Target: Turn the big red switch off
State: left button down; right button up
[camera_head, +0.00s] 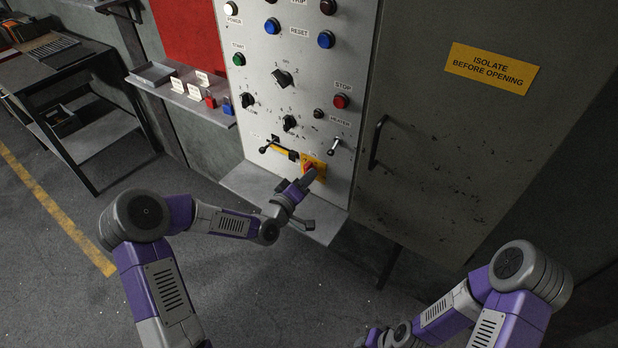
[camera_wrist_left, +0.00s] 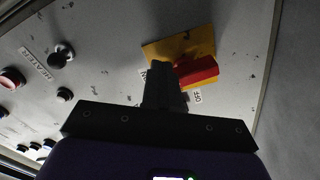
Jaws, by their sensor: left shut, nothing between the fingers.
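The big red switch (camera_wrist_left: 200,71) sits on a yellow plate (camera_wrist_left: 182,43) on the grey control panel. In the left wrist view its red handle points to the right, and an OFF label (camera_wrist_left: 196,97) shows below it. Another label is partly hidden behind the fingers. In the head view the switch (camera_head: 309,167) is low on the panel, partly covered by my left gripper (camera_head: 309,178). My left gripper's closed fingers (camera_wrist_left: 162,78) are empty and lie just beside the handle's left end. I cannot tell whether they touch it. My right gripper is out of view.
A ledge (camera_head: 240,178) juts out below the panel. A cabinet door with a handle (camera_head: 377,142) stands to the right. Knobs and buttons fill the panel above. A small shelf (camera_head: 185,92) is at left.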

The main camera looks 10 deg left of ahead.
pick_arm(q)
jog(key=shift+w+a+b, duration=0.25)
jog(key=shift+a+b, duration=0.45)
jog(key=shift+b, duration=0.15)
dwell(1.6)
jog(key=shift+w+a+f+b, duration=0.15)
jog(key=shift+a+f+b, duration=0.3)
jog(key=shift+b, duration=0.3)
dwell(1.5)
